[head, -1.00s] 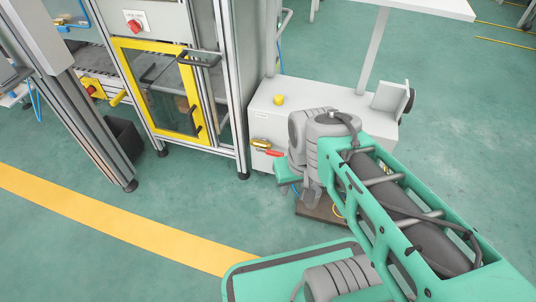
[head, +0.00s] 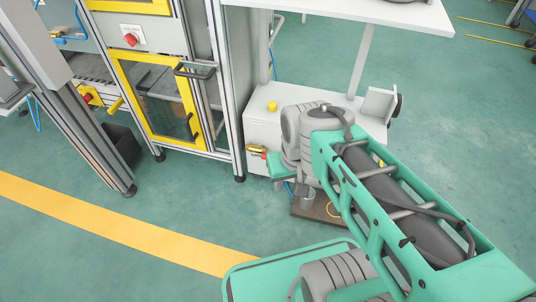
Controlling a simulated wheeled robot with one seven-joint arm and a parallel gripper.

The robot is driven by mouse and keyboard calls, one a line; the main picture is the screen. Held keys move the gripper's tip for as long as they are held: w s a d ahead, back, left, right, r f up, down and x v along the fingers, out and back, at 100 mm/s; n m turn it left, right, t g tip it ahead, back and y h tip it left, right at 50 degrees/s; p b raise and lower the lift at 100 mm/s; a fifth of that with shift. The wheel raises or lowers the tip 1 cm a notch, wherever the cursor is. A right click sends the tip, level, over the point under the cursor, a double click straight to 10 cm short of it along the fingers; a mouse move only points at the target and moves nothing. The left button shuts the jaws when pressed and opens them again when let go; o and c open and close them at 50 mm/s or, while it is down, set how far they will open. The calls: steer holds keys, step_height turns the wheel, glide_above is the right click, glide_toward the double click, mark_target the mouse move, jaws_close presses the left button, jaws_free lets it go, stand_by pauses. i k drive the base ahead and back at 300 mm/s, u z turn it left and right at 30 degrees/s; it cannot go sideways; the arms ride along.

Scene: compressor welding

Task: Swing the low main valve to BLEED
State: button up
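The low main valve (head: 256,150) is a small brass body on the front of the white cabinet (head: 262,128), low down beside the framed machine. A bit of its red handle shows at its right end. The rest of the handle is hidden behind my arm, so its angle cannot be told. My arm's grey wrist joints and a teal part stand just right of the valve in the picture. My gripper's fingers do not show; the arm hides that area.
A yellow button (head: 272,106) sits on the cabinet top. A white table (head: 350,12) stands above it. The yellow-framed door (head: 163,110) is left of the valve. A brown mat (head: 318,207) lies on the floor below. Green floor in front is open.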

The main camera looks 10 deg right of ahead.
mark_target(264, 156)
steer(key=u, duration=0.55)
steer(key=k, duration=1.25)
steer(key=u, duration=0.95)
steer(key=i, duration=1.15)
steer(key=z, duration=0.75)
